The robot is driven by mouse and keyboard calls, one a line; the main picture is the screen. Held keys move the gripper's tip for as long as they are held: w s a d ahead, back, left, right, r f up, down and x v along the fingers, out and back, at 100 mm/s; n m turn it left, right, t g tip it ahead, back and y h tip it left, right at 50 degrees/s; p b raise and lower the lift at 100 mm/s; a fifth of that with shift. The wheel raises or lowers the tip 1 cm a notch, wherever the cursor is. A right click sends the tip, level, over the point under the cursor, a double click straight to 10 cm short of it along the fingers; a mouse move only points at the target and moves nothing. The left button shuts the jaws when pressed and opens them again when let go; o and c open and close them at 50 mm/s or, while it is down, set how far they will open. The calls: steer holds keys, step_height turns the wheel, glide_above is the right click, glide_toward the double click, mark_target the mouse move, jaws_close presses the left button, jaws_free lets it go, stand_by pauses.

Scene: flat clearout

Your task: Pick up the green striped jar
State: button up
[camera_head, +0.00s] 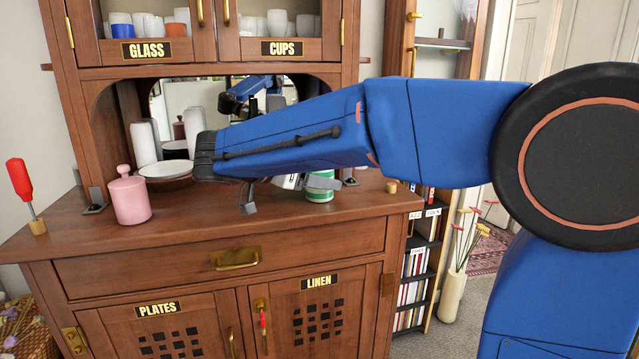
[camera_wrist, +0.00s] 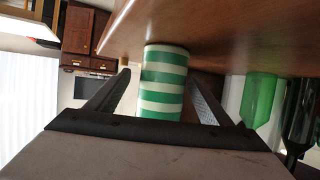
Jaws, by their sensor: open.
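The green and white striped jar (camera_wrist: 163,82) sits on the wooden sideboard top and shows upside down in the wrist view, between the two open fingers of my gripper (camera_wrist: 160,95). Gaps show on both sides of it, so the fingers look apart from it. In the head view, the jar (camera_head: 321,187) stands near the right part of the sideboard top, partly hidden behind my blue arm. My gripper (camera_head: 282,190) is mostly hidden under and behind the arm there, beside the jar.
A pink lidded jar (camera_head: 129,197) and a stack of plates (camera_head: 166,171) stand to the left on the sideboard top (camera_head: 190,228). A red screwdriver (camera_head: 21,181) stands at the far left edge. In the wrist view, a green bottle (camera_wrist: 259,98) and a dark bottle (camera_wrist: 299,110) show at right.

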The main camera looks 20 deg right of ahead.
steer(key=shift+w+x, duration=0.2)
steer(key=shift+x, duration=2.85)
steer(key=shift+a+f, duration=0.1)
steer(key=shift+a, duration=0.1)
steer(key=c, duration=1.3)
steer(key=shift+c, duration=0.2)
